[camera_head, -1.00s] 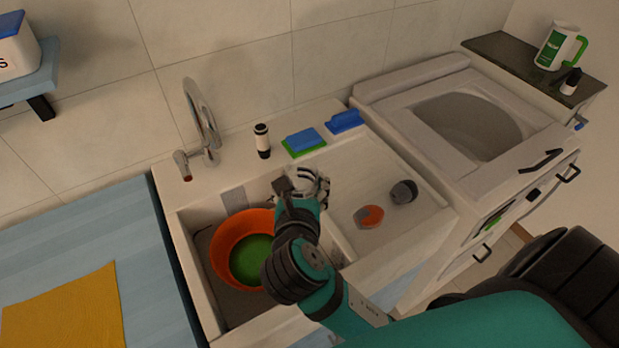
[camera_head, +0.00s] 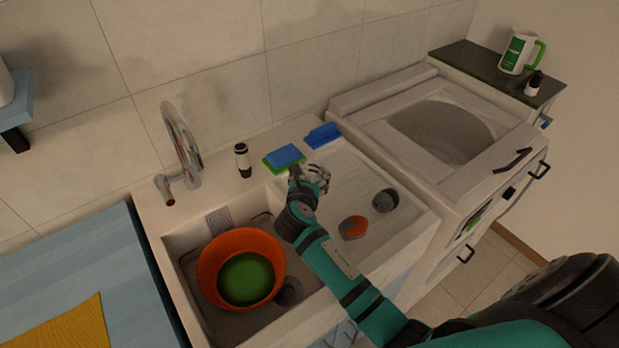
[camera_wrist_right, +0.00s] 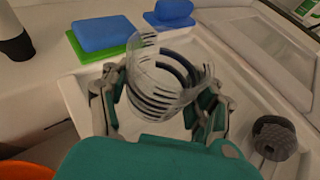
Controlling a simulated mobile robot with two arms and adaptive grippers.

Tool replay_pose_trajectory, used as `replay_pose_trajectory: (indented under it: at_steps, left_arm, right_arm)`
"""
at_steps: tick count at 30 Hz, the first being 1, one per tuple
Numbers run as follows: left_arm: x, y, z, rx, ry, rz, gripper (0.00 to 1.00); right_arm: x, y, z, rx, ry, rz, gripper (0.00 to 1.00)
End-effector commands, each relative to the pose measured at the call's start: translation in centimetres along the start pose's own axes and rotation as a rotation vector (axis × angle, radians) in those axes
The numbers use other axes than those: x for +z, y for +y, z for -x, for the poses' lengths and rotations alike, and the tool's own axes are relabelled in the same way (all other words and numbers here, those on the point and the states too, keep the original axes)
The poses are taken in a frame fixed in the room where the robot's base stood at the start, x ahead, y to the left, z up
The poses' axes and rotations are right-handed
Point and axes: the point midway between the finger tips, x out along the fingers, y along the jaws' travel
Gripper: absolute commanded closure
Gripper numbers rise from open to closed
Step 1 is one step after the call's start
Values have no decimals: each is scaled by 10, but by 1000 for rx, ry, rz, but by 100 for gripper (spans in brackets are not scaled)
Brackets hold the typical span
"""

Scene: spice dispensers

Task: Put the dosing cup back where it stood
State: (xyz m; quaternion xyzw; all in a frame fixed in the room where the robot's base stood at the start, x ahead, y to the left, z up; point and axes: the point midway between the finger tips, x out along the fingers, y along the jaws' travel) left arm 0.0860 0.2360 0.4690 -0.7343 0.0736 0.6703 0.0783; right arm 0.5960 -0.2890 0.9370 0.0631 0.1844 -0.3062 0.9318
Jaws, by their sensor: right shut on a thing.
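The dosing cup (camera_wrist_right: 163,84) is clear with dark stripes and is gripped between the fingers of my right gripper (camera_wrist_right: 160,110) in the right wrist view. In the head view the cup (camera_head: 321,174) is small at the end of my right arm, by the right gripper (camera_head: 312,181). They are above the left part of the sink's drainboard (camera_head: 349,187), just in front of the sponges. Whether the cup touches the drainboard, I cannot tell. My left gripper is not in view.
A blue-and-green sponge (camera_head: 284,157) and a blue sponge (camera_head: 323,135) lie behind the cup. A dark scrubber (camera_head: 385,200) and an orange-grey one (camera_head: 353,228) lie on the drainboard's right. An orange bowl (camera_head: 211,270) sits in the basin; a black-and-white bottle (camera_head: 242,161) stands behind.

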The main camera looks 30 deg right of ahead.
Motion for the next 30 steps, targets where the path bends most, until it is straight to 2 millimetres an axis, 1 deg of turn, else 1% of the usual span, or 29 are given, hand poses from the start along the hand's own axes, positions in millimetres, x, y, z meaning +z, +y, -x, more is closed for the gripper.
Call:
replay_pose_trajectory:
  at_steps: [1, 3, 7, 8, 13, 17, 27, 28, 30]
  left_arm:
    - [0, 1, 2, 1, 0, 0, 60]
    - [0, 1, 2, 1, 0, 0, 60]
    - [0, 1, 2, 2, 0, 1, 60]
    - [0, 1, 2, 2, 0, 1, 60]
    - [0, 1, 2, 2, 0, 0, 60]
    - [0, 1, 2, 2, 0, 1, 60]
    - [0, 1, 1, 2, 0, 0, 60]
    - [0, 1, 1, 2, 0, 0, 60]
    - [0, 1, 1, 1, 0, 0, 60]
  right_arm:
    - [5, 2, -10, -1, -1, 0, 79]
    - [7, 4, -19, -1, 0, 0, 79]
    - [7, 6, -27, 0, 1, 0, 79]
    - [5, 6, -28, 0, 1, 0, 79]
    - [-18, 6, -37, -1, 3, 2, 79]
    - [-25, 6, -40, 0, 1, 1, 79]
    - [-28, 6, -41, 0, 1, 1, 79]
    - [-28, 6, -41, 0, 1, 0, 37]
    - [-28, 6, -41, 0, 1, 0, 28]
